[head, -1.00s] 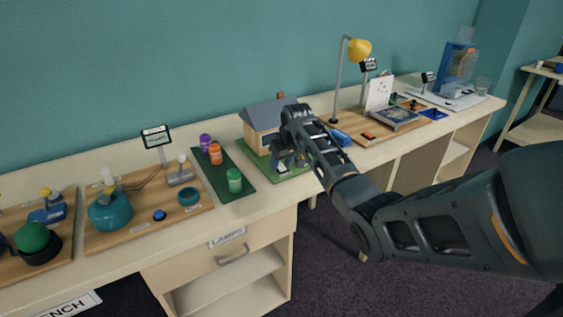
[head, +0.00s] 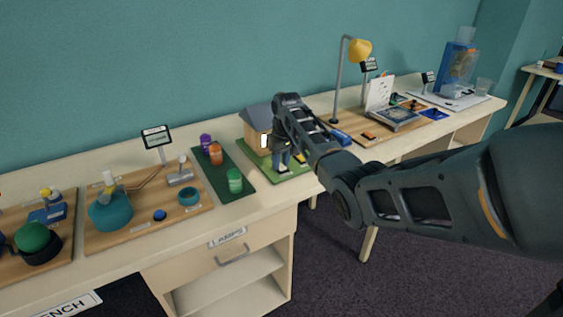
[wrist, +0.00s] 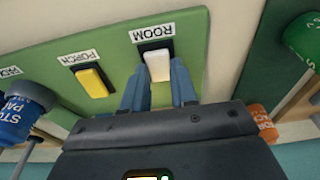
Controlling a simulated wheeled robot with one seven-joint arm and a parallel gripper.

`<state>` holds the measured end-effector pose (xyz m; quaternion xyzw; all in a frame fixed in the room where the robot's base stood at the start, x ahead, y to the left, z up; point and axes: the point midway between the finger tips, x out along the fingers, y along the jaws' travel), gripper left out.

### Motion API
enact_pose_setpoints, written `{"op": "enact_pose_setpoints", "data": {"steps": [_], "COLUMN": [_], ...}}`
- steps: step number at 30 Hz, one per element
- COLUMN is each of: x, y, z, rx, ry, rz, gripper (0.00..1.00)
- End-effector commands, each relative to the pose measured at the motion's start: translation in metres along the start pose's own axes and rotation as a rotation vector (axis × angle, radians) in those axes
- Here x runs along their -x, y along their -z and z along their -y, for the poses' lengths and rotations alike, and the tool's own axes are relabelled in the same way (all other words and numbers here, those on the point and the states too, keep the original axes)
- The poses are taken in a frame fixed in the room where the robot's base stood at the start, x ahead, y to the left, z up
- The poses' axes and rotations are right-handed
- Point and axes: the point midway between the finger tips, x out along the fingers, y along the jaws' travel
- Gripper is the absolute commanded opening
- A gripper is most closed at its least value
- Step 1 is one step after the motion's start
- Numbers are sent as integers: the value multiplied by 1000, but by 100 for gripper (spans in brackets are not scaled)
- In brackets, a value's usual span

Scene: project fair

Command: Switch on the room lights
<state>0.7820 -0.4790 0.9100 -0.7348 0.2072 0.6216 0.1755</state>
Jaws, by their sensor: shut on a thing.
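The model house (head: 255,132) with a grey roof stands on a green base (head: 290,172) in the middle of the bench. One window in its front (head: 264,141) is bright. My gripper (head: 284,160) is down at the front of the house, its tips partly hidden by the arm. In the wrist view, the white rocker switch (wrist: 157,59) sits under the label ROOM (wrist: 152,32). My gripper's two blue fingers (wrist: 158,72) stand on either side of this switch and are shut on it. A yellow switch (wrist: 92,82) labelled PORCH is beside it.
A green mat (head: 224,176) with several small jars lies left of the house. A yellow lamp (head: 359,50) stands to the right.

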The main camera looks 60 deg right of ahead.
Motion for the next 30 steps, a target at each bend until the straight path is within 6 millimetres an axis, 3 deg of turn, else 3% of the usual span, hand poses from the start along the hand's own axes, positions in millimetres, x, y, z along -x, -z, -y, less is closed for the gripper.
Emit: {"op": "enact_pose_setpoints", "data": {"steps": [15, 16, 23, 30], "x": [0, 0, 0, 0], "y": [2, 2, 2, 2], "z": [0, 0, 0, 0], "rx": [0, 0, 0, 0], "ry": [-1, -1, 0, 0], "rz": [68, 68, 68, 68], "gripper": [0, 30, 52, 53]}}
